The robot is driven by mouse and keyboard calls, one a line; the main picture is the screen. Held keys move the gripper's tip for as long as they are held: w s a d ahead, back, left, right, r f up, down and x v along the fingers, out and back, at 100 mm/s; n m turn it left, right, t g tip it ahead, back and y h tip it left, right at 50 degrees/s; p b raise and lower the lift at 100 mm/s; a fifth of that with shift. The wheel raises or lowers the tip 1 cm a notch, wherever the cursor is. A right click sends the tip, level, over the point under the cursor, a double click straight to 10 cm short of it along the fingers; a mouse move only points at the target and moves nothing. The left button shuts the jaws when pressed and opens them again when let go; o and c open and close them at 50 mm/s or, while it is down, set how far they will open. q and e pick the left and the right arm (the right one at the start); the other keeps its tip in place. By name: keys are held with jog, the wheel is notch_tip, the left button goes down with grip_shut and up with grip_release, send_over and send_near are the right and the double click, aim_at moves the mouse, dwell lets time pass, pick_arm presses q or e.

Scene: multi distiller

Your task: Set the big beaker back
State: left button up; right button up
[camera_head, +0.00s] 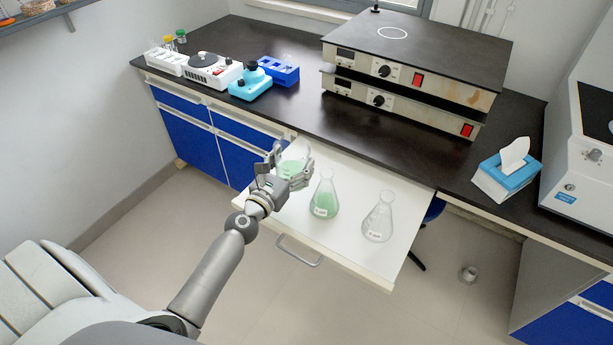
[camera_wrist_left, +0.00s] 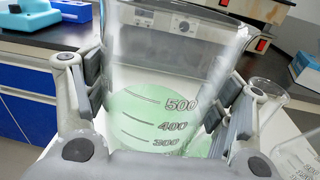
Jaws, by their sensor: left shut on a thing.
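The big beaker (camera_wrist_left: 165,85) is clear, with printed volume marks and pale green liquid in it. In the left wrist view it fills the middle, upright, between the two fingers of my left gripper (camera_wrist_left: 160,105). In the head view my left gripper (camera_head: 284,174) is shut on the beaker (camera_head: 292,168), over the left part of the pulled-out white drawer top. The gripper hides part of the beaker, and I cannot tell whether its base touches the white surface. My right gripper is not in view.
On the white pull-out surface (camera_head: 345,255) stand a flask with green liquid (camera_head: 324,200) and a clear flask (camera_head: 379,222), right of the beaker. Stacked hot plates (camera_head: 400,95), a tissue box (camera_head: 505,175) and a blue device (camera_head: 250,82) stand on the dark bench (camera_head: 300,105).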

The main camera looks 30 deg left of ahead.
aim_at(279, 163)
pick_arm(q)
jog(key=shift+r, duration=0.15)
jog(key=s+d+r+n+y+p, duration=0.3)
jog(key=s+r+y+p, duration=0.25)
jog(key=s, duration=0.25)
jog(key=shift+n+g, duration=0.4)
jog(key=w+a+f, duration=0.1)
jog(key=w, duration=0.1)
jog(key=w+a+f+b, duration=0.1)
jog(key=w+a, duration=0.1)
jog(key=w+a+f+b, duration=0.1)
jog(key=w+a, duration=0.1)
jog(key=shift+w, duration=0.2)
jog(key=w+a+f+b, duration=0.1)
jog(key=f+b, duration=0.1)
jog(key=f, duration=0.1)
jog(key=w+a+f+b, duration=0.1)
jog(key=w+f+b, duration=0.1)
jog(key=f+b, duration=0.1)
jog(key=w+a+f+b, duration=0.1)
jog(key=w+f+b, duration=0.1)
jog(key=f, duration=0.1)
jog(key=shift+s, duration=0.1)
